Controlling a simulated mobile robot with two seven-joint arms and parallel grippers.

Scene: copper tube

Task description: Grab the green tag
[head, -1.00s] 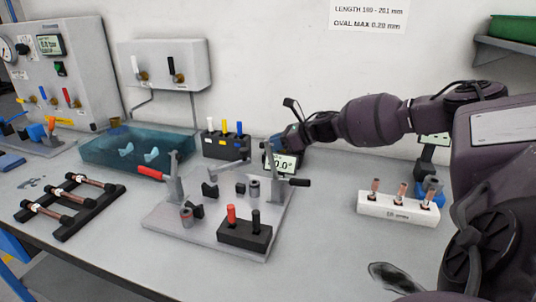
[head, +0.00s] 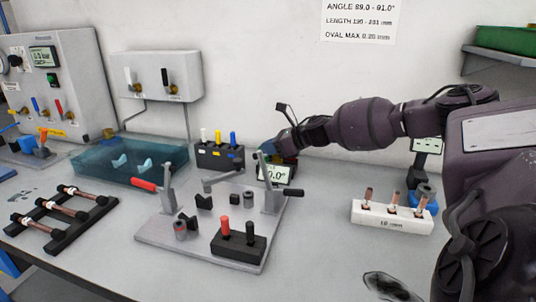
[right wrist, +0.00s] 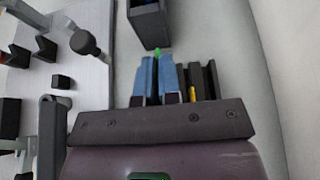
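My right gripper (head: 268,148) reaches in from the right, low behind the angle display at the back of the metal fixture plate. Its two blue fingers (right wrist: 158,78) are close together with a narrow gap in the right wrist view. A small bit of bright green (right wrist: 157,50), which looks like the green tag, shows at the fingertips. The rest of it is hidden by the fingers, and I cannot tell whether they press on it. In the head view I cannot make out the green tag. My left gripper is not in view.
A black block (head: 218,157) with white, yellow and blue handles stands left of my right gripper. The angle display (head: 273,174) and fixture plate (head: 165,244) are in front. A black box (right wrist: 150,22) lies beyond the fingertips. A white holder (head: 390,217) stands at the right.

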